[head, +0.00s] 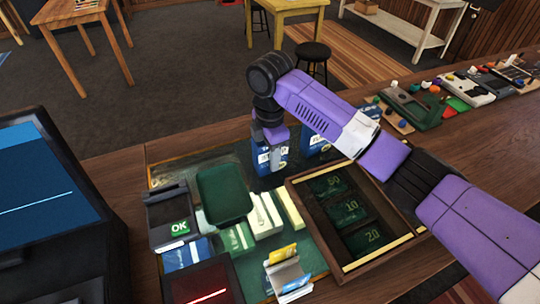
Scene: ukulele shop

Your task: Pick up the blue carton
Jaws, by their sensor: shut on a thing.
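A blue carton (270,160) with a white label stands at the back edge of the green counter mat (166,172). My gripper (269,138) points down over it and is shut on its upper part. The gripper hides the carton's top. I cannot tell whether the carton's base touches the mat. A second blue carton (314,147) stands just to the right, partly hidden behind my arm.
A wooden cash tray (304,210) with numbered slots lies to the right. A dark green tray (223,195), a card terminal (172,217) and a leaflet holder (287,276) crowd the mat. A large screen (45,190) stands left.

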